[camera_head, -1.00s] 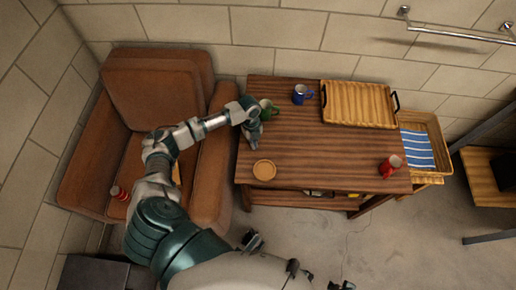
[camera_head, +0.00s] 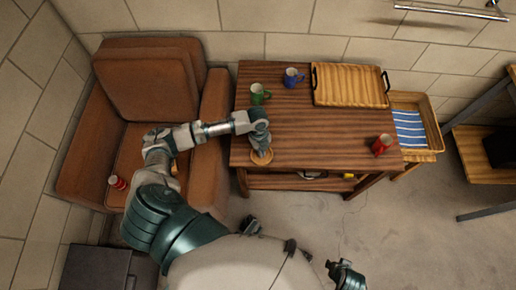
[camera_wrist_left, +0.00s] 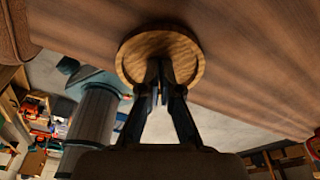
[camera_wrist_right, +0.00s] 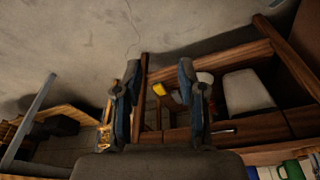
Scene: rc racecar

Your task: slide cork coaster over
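The round cork coaster (camera_head: 264,160) lies on the wooden table near its front left edge. It also shows in the left wrist view (camera_wrist_left: 150,44). My left gripper (camera_head: 262,149) is over the coaster and points down at it. In the left wrist view its fingers are together, with the tips (camera_wrist_left: 160,76) in front of the coaster's near part, which they partly hide. I cannot tell whether the tips touch the coaster. My right gripper (camera_head: 346,274) is away from the table, low in the head view. Its fingers are spread and empty in the right wrist view (camera_wrist_right: 158,75).
On the table (camera_head: 320,142) stand a green mug (camera_head: 259,94), a blue mug (camera_head: 293,78), a wicker tray (camera_head: 350,86) and a red mug (camera_head: 381,145). The middle of the tabletop is clear. A brown armchair (camera_head: 150,75) adjoins the table's left side.

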